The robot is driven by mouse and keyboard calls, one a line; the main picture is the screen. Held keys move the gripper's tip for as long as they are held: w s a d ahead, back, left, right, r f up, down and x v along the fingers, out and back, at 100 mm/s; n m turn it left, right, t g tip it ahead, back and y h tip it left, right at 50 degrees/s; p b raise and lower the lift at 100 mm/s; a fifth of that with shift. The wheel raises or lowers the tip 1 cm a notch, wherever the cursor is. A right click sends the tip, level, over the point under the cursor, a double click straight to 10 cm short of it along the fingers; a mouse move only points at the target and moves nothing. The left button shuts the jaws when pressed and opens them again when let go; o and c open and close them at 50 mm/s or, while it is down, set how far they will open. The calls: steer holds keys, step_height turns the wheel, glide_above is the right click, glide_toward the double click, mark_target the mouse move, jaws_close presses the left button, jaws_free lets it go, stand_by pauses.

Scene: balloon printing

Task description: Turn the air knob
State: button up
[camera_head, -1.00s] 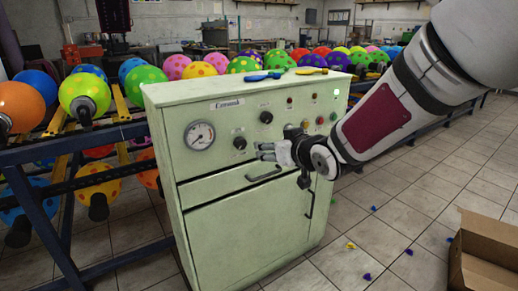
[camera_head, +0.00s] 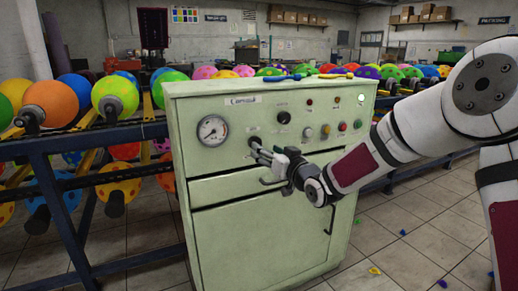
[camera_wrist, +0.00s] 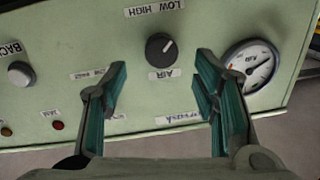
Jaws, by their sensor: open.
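The air knob is a dark round knob (camera_wrist: 161,50) with a pale pointer mark, on the pale green machine panel. In the wrist view, which looks upside down, an AIR label sits beside it and a LOW HIGH label lies above. In the head view the air knob (camera_head: 254,142) is right of the gauge, close to my fingertips. My gripper (camera_head: 259,151) is open, pointing at the panel. In the wrist view its two green-padded fingers (camera_wrist: 161,66) stand apart on either side of the knob. Whether they touch the panel cannot be told.
A round pressure gauge (camera_head: 212,130) is left of the knob. Another dark knob (camera_head: 283,117) is above right, with coloured buttons (camera_head: 342,126) and a lit lamp (camera_head: 361,98) further right. A drawer (camera_head: 232,187) is below. Racks with polka-dot balloons (camera_head: 115,95) stand at left.

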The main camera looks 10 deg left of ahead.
steer(key=b+x, duration=0.1)
steer(key=x, duration=0.5)
steer(key=c, duration=1.2)
